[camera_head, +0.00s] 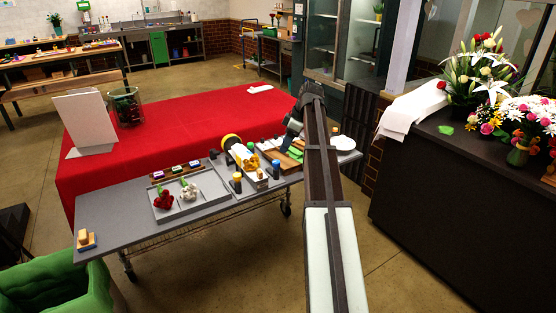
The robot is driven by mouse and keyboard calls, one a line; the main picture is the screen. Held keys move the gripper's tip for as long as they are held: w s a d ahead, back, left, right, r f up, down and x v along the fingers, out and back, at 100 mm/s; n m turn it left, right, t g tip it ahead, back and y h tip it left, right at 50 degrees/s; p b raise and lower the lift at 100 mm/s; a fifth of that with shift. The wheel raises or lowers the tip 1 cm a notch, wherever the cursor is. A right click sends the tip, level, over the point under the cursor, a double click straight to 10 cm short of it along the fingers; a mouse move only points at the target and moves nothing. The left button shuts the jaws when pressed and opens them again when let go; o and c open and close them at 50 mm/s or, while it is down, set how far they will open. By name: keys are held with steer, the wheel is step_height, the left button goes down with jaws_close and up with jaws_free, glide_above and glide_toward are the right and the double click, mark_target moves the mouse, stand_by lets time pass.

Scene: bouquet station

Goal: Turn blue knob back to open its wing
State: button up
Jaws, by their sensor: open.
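A small blue-capped knob (276,166) stands upright near the front edge of the grey cart, left of my arm. My gripper (288,141) is small in the picture, over the right part of the cart, up and right of the nearer blue knob. It is open and apart from that knob. My arm hides part of the cart's right end.
A black-and-yellow knob (237,182) stands beside the board. A grey tray (187,206) holds red and white flowers. A wooden tray with green pieces (285,158) lies under my gripper. The red table (190,125) stands behind. The cart's left part is mostly clear.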

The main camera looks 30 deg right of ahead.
mark_target(277, 161)
steer(key=x, duration=0.8)
steer(key=shift+f, duration=0.35)
steer(key=c, duration=1)
steer(key=shift+a, duration=0.1)
steer(key=shift+c, duration=0.2)
